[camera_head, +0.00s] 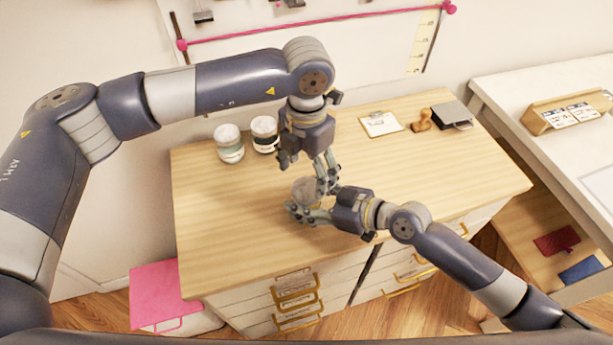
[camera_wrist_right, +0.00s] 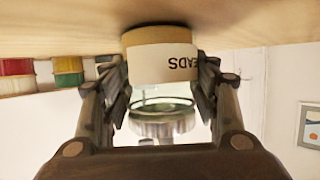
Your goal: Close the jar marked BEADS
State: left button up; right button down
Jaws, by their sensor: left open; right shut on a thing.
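The jar marked BEADS (camera_wrist_right: 160,65) shows upside down in the right wrist view, with a white label and tan contents. A metallic round lid (camera_wrist_right: 163,128) shows at its glass rim; I cannot tell how it is seated. In the head view the jar (camera_head: 304,187) stands on the wooden cabinet top, partly hidden by my grippers. My right gripper (camera_head: 303,212) is shut on the jar's sides; its fingers also show in the right wrist view (camera_wrist_right: 160,95). My left gripper (camera_head: 328,180) is open, pointing down close to the jar's upper right side.
A clipboard (camera_head: 381,124), a wooden stamp (camera_head: 422,120) and a dark box (camera_head: 451,115) lie at the back right. The cabinet top's left front and right are clear.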

aim_at(307, 188)
pick_arm(q)
jog(key=shift+c, duration=0.4)
jog(key=shift+r+n, duration=1.6)
jog(key=shift+r, duration=0.15)
jog(key=shift+f, duration=4.05)
